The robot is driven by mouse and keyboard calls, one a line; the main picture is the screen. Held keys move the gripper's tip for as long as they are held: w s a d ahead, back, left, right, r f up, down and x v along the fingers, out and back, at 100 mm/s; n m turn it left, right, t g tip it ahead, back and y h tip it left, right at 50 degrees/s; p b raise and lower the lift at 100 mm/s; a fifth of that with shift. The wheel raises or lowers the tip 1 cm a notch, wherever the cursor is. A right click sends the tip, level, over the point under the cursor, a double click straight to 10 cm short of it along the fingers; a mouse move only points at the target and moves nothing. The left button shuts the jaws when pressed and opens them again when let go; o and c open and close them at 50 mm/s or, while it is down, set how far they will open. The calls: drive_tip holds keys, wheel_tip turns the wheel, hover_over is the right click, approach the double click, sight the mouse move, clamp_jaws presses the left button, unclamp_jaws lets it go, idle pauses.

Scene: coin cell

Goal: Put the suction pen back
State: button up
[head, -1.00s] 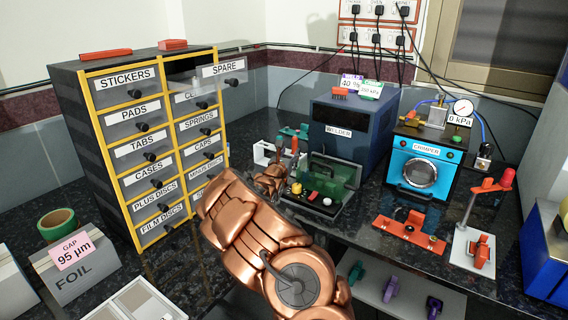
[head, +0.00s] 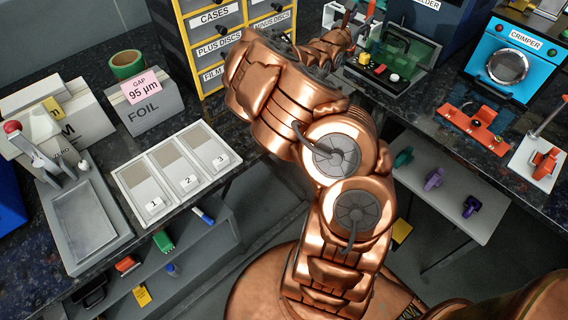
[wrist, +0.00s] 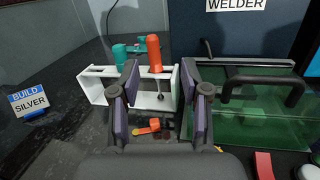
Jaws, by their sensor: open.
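A white stand (wrist: 96,88) on the dark counter holds an upright orange-handled tool (wrist: 153,52) and a teal-handled tool (wrist: 119,53). A thin stem shows below the orange handle. I cannot tell for sure which tool is the suction pen. My gripper (wrist: 159,72) is open, and its two fingers frame the orange-handled tool, which stands beyond them. Nothing is visibly held between the fingers. A small orange and yellow piece (wrist: 149,126) lies on the counter in front of the stand. In the head view, the white stand (head: 333,14) is partly hidden by my arm.
The welder (wrist: 240,20) and a green clear-walled box (wrist: 258,122) stand close on the right. A "BUILD SILVER" sign (wrist: 29,102) is on the left. In the head view, the drawer cabinet (head: 215,50) rises beside my arm and the crimper (head: 508,62) is farther right.

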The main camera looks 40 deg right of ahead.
drive_tip(key=s+a+r+m+g+h, duration=0.25)
drive_tip(key=s+r+m, duration=0.2)
drive_tip(key=r, duration=0.45)
drive_tip(key=s+a+r+m+g+y, duration=0.45)
drive_tip(key=s+a+m+g, duration=0.4)
drive_tip(key=s+m, duration=0.4)
drive_tip(key=s+a+f+m+t+y, duration=0.1)
drive_tip(key=s+a+f+m+y, duration=0.15)
drive_tip(key=a+f, duration=0.4)
drive_tip(key=s+a+f+m+t+y, duration=0.1)
drive_tip(key=s+a+f+y, duration=0.25)
drive_tip(key=a, duration=0.55)
drive_tip(key=s+a+f+m+t+y, duration=0.1)
drive_tip(key=s+a+f+y, duration=0.3)
drive_tip(key=a, duration=0.4)
drive_tip(key=s+a+f+y, duration=0.1)
drive_tip(key=a+f+y, duration=0.2)
drive_tip(key=a, duration=0.7)
drive_tip(key=s+a+f+n+y, duration=0.1)
drive_tip(key=s+a+f+y, duration=0.1)
drive_tip(key=a, duration=0.9)
drive_tip(key=shift+s+a+f+y, duration=0.25)
drive_tip(key=shift+f+y, duration=0.15)
drive_tip(key=shift+y, duration=0.3)
drive_tip(key=shift+d, duration=0.1)
